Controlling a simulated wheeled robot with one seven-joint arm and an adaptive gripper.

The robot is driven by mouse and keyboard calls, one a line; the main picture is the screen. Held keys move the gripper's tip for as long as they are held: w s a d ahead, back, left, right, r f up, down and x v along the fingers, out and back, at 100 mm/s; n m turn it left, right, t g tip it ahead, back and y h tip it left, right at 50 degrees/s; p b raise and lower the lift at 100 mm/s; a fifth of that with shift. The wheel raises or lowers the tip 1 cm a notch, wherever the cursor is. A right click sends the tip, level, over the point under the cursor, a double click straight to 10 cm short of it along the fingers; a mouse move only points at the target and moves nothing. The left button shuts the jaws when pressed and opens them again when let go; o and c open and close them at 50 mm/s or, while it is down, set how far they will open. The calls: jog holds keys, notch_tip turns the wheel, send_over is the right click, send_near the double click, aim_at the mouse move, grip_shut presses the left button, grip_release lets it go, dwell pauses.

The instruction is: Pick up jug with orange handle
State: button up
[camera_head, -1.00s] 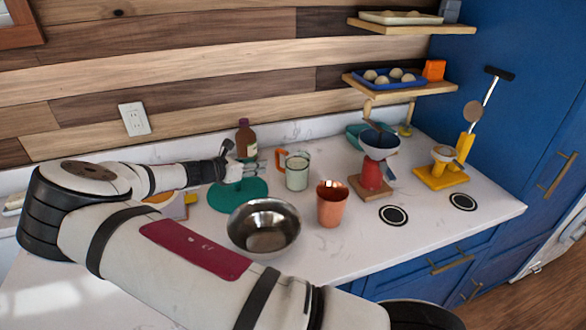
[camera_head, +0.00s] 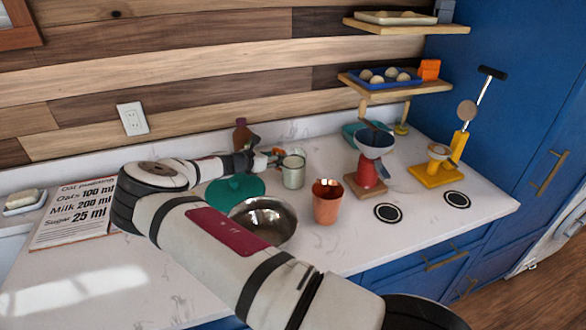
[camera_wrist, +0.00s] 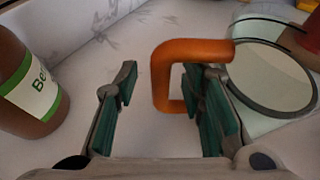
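The jug (camera_head: 293,173) is pale green glass and stands upright on the counter. In the wrist view its round rim (camera_wrist: 272,78) is at the right. Its orange handle (camera_wrist: 190,50) is a squared loop facing my gripper. My gripper (camera_wrist: 165,105) is open. The upright bar of the handle shows between the two fingers, apart from the left one. The right finger overlaps the handle's opening, and I cannot tell whether it is inside the loop or touching. In the head view my gripper (camera_head: 268,160) is at the jug's left side.
A brown bottle (camera_wrist: 22,85) stands left of my gripper. A metal bowl (camera_head: 282,222) and a copper cup (camera_head: 327,203) stand in front. A green round piece (camera_head: 222,192) lies below the arm. A red grinder (camera_head: 367,172) stands right.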

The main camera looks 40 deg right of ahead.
grip_shut()
jog(key=shift+r, duration=0.15)
notch_tip(320, 180, up, 10)
jog(key=shift+f+b, duration=0.1)
jog(key=shift+b, duration=0.5)
